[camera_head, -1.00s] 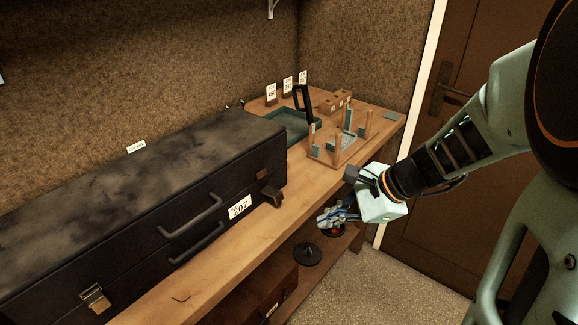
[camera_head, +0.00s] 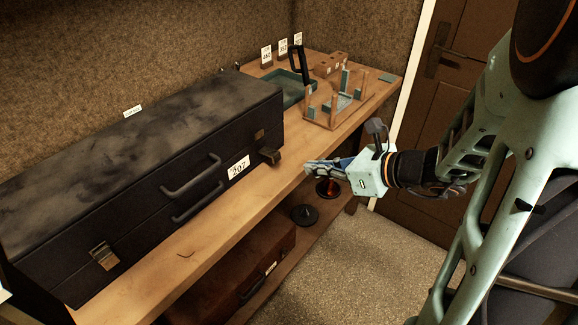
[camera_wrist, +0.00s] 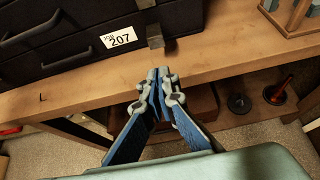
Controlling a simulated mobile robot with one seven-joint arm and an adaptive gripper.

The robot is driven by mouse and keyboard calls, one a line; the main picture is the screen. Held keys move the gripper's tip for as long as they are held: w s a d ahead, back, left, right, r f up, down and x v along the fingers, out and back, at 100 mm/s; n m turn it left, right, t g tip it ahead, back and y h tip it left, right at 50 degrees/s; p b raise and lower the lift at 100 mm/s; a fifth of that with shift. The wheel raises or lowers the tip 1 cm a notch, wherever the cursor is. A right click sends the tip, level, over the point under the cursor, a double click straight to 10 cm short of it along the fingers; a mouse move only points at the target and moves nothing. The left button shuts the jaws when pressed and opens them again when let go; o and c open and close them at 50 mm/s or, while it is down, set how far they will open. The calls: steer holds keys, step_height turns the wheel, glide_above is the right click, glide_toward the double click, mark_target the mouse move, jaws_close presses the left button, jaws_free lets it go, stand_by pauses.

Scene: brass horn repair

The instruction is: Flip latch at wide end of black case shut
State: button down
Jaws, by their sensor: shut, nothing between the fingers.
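The long black case (camera_head: 140,165) lies closed on the wooden bench. Its right-hand latch (camera_head: 268,156) juts out from the front below a bare catch plate (camera_head: 259,134), so it looks open. This latch (camera_wrist: 154,36) also shows in the wrist view, just beyond my fingertips. The left-hand latch (camera_head: 104,257) lies flat against the case across the seam and looks shut. I cannot tell clearly which end is wider. My gripper (camera_head: 308,168) is shut and empty, pointing left, in front of the bench edge and apart from the right-hand latch. The wrist view shows its fingertips (camera_wrist: 160,76) together.
Two handles (camera_head: 192,177) and a 207 label (camera_head: 238,167) sit between the latches. A wooden stand (camera_head: 335,105) and a green tray (camera_head: 290,88) stand beyond the case. A brown case (camera_head: 245,265) and a dark disc (camera_head: 304,215) are on the lower shelf. The front bench strip is mostly clear.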

mark_target(285, 178)
steer(key=b+x, duration=0.1)
steer(key=x, duration=0.9)
steer(key=shift+r, duration=0.15)
steer(key=shift+r+g+h+p, duration=0.25)
steer(key=shift+g+h+p, duration=0.05)
steer(key=shift+p, duration=0.6)
steer(key=shift+s, duration=0.1)
steer(key=shift+d+r+g+h+p, duration=0.1)
steer(key=shift+r+g+h+p, duration=0.15)
steer(key=shift+g+h+p, duration=1.05)
